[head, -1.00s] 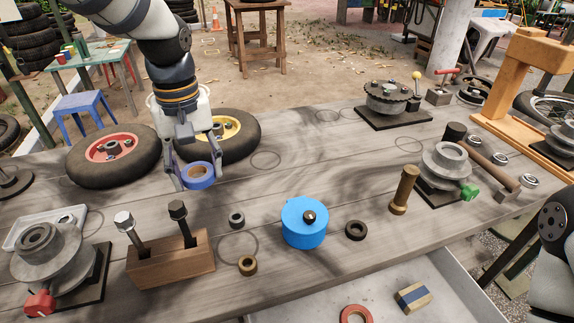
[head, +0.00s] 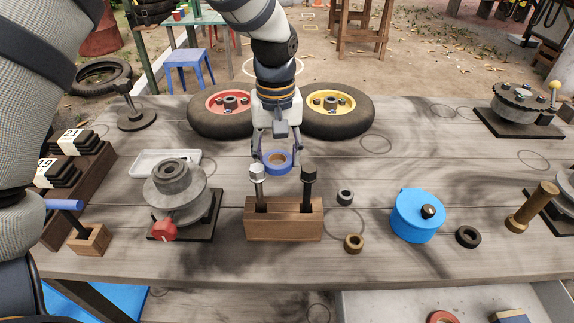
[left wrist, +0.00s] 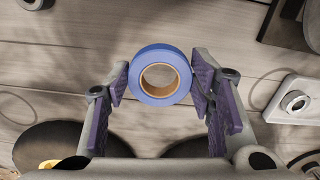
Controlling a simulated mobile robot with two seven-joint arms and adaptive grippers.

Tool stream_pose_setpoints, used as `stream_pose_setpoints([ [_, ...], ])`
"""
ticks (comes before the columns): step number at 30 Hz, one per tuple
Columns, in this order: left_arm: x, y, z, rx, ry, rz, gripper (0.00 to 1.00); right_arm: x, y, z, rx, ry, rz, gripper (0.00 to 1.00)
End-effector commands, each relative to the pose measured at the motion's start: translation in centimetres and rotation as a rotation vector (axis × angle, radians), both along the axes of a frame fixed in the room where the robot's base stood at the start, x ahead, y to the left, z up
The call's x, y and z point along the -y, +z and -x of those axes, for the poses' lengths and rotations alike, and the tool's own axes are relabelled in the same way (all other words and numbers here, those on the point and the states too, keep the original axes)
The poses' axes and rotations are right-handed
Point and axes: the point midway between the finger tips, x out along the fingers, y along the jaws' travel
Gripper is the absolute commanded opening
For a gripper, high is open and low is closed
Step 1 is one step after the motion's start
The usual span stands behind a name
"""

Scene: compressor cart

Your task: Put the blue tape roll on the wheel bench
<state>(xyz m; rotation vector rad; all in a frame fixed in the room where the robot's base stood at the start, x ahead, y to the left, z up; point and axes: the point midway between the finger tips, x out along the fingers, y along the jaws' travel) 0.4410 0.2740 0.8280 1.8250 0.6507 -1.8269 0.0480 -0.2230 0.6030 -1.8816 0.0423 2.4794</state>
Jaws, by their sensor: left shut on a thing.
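The blue tape roll (head: 279,169) is held flat between the fingers of my left gripper (head: 276,157). In the left wrist view, the roll (left wrist: 142,76) shows its blue outer ring and tan core, with the two fingers of my left gripper (left wrist: 160,88) on either side. It hangs above the grey plank bench (head: 130,245), in front of two wheels, one with a red hub (head: 207,122) and one with a yellow hub (head: 350,122). I cannot tell which surface is the wheel bench. My right gripper is out of view.
A wooden block (head: 283,227) with two upright bolts stands just in front of the roll. A grey pulley (head: 176,187) and white tray (head: 150,164) are left; a blue round container (head: 415,222) is right. A wooden stand (head: 362,38) is behind on the ground.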

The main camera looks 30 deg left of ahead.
Motion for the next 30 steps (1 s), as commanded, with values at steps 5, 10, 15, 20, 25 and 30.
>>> stream_pose_setpoints([
  [5,0.0,-3.2,0.1,-0.004,0.000,0.000,0.22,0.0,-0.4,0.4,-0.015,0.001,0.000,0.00],
  [10,0.0,-3.3,0.0,0.003,-0.001,0.000,0.22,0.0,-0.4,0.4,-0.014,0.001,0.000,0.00],
  [15,0.0,-3.6,0.0,0.001,-0.001,0.000,0.22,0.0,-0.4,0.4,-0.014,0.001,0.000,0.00],
  [20,0.0,-3.6,0.0,0.002,-0.001,0.000,0.69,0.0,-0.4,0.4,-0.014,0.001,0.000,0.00],
  [25,0.0,-3.6,0.0,0.002,-0.001,0.000,0.69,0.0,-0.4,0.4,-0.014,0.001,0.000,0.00],
  [30,0.0,-2.7,-0.1,0.006,-0.001,0.000,0.69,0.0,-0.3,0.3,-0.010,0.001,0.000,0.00],
])
